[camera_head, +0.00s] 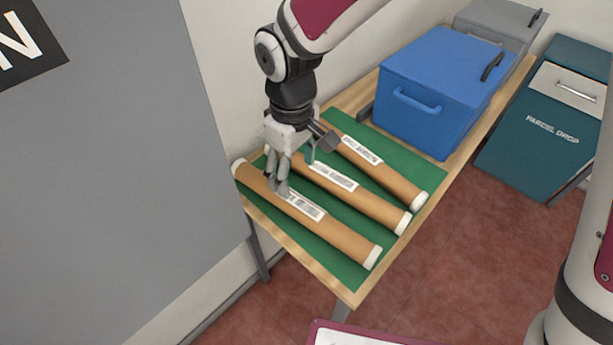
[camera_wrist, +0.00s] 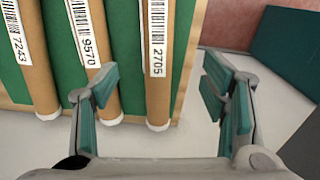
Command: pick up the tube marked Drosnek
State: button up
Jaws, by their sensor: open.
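Three brown cardboard tubes with white end caps lie side by side on a green mat: a near tube (camera_head: 340,238), a middle tube (camera_head: 375,208) and a far tube (camera_head: 397,184). Each has a white barcode label; no name is readable in either view. In the wrist view the labels show 7243 on the left tube (camera_wrist: 40,85), 9570 on the middle tube (camera_wrist: 104,60) and 2705 on the right tube (camera_wrist: 158,98). My gripper (camera_head: 296,172) is open and empty above the tubes, near their wall-side half; its fingers (camera_wrist: 160,88) appear either side of the 2705 tube.
The green mat (camera_head: 352,272) covers much of a wooden table (camera_head: 285,232) against a wall. A blue lidded box (camera_head: 432,85) stands behind the tubes, with a grey box (camera_head: 500,22) beyond. A teal parcel drop cabinet (camera_head: 535,135) stands at right. A large grey panel (camera_head: 130,170) is at left.

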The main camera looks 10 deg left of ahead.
aim_at(299, 202)
notch_tip(299, 202, down, 7)
jog(key=shift+d, duration=0.1)
jog(key=shift+d+f, duration=0.2)
jog(key=shift+f, duration=2.7)
jog(key=shift+c, duration=0.3)
jog(key=c, duration=1.4)
jog(key=shift+c, duration=0.2)
